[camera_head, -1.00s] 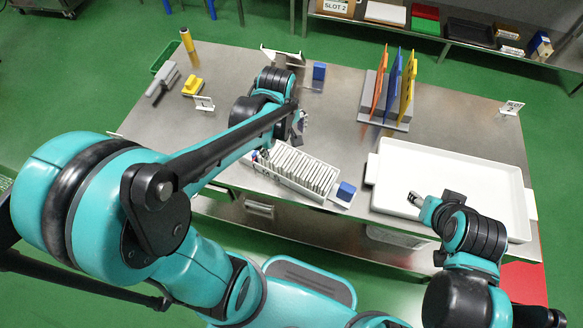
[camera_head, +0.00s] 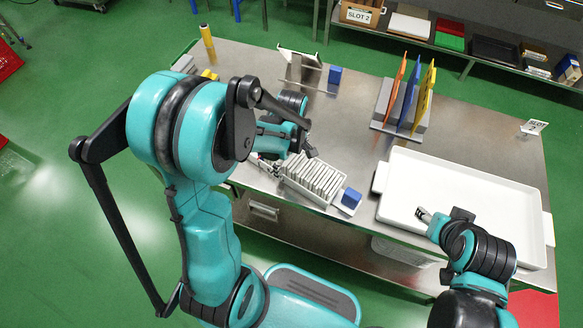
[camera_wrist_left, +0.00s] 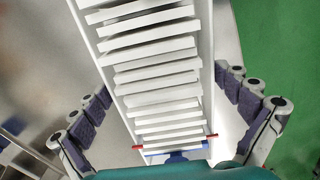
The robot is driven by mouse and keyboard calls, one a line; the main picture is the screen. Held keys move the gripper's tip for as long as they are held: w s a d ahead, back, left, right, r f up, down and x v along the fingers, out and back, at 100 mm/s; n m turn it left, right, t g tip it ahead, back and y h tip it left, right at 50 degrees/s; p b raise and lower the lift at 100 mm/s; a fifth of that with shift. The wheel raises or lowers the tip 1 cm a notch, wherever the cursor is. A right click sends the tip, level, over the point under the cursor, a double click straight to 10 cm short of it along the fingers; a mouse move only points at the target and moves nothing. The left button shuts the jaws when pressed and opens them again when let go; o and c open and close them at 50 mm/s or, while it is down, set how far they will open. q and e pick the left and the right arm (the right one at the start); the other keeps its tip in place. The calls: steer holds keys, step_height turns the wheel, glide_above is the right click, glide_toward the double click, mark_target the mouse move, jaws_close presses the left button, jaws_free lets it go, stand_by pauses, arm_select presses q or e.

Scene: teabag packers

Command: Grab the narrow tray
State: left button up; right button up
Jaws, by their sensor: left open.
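The narrow tray (camera_head: 312,183) is a long white tray near the table's front edge in the head view, filled with a row of upright white packets. In the left wrist view the narrow tray (camera_wrist_left: 207,62) runs from the top down to the bottom centre. My left gripper (camera_wrist_left: 163,84) is open above it, with one finger on each side of its long walls and visible gaps. In the head view my left gripper (camera_head: 306,146) is over the tray's far side, its fingers partly hidden. My right gripper (camera_head: 424,214) is over the large white tray; its jaw opening is unclear.
A blue block (camera_head: 351,197) sits at the tray's right end. The large white tray (camera_head: 465,180) fills the table's right side. A rack (camera_head: 385,105) with orange, blue and yellow boards stands behind. Bare steel (camera_head: 350,140) lies between them.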

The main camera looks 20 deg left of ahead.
arm_select(q)
steer(key=shift+r, duration=0.1)
steer(key=c, duration=1.2)
steer(key=shift+r, duration=0.1)
